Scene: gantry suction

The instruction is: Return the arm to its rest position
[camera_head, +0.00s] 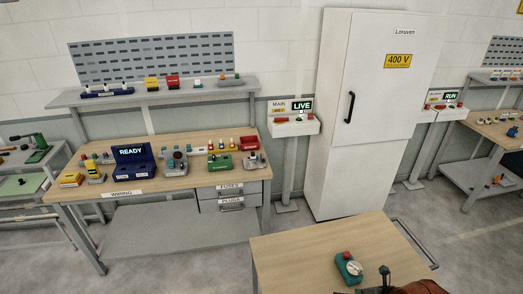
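Neither of my grippers can be made out in the head view, and no arm clearly enters from the left or the right. A dark upright object (385,278) at the bottom edge is cut off by the frame, and I cannot tell what it is. Beside it is a reddish-brown rounded object (424,287), also cut off. Both are at the near edge of a wooden-topped cart (300,255).
A teal control box (348,267) with a red button and pale knob sits on the cart. A wiring bench (130,194) stands left, holding a READY display (131,152) and several devices. A white cabinet (365,120) stands behind. Grey floor lies between bench and cart.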

